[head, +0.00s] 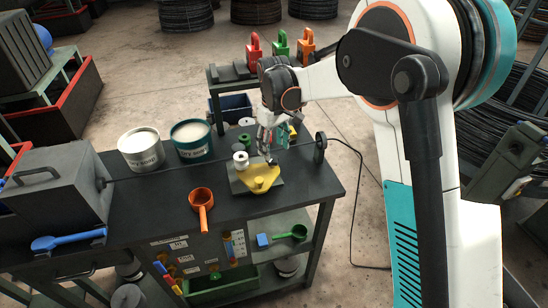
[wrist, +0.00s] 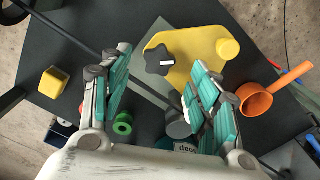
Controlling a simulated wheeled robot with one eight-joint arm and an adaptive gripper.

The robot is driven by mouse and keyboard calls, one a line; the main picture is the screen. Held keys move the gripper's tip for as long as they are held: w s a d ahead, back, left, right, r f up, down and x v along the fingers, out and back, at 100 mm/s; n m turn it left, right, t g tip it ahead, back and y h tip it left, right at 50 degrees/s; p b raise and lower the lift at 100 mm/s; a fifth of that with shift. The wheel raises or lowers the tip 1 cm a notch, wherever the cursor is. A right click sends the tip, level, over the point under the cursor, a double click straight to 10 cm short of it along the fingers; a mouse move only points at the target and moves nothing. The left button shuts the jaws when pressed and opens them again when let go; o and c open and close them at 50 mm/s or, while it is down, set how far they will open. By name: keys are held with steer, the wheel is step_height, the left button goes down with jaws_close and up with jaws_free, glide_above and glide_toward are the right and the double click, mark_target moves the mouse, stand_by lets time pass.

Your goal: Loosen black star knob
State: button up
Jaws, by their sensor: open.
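The black star knob (wrist: 159,60) sits on a yellow plate (wrist: 196,52) in the wrist view, with a white mark across its top. The plate also shows in the head view (head: 261,180), on a grey base on the dark bench. My gripper (wrist: 160,66) is open and empty. In the wrist view its teal-padded fingers lie to either side of the knob, and the gap in depth is hard to judge. In the head view my gripper (head: 268,146) is just above the far side of the plate, where the knob is mostly hidden.
An orange cup with a handle (head: 201,198) is nearer the bench front. Two tins, one white (head: 141,151) and one teal (head: 190,140), stand left. A dark rod spans the bench behind the plate.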

mark_target(274, 160)
step_height(274, 160, down, 5)
steer(key=shift+r+b, duration=0.1)
steer(key=shift+b, duration=0.2)
steer(key=c, duration=1.1)
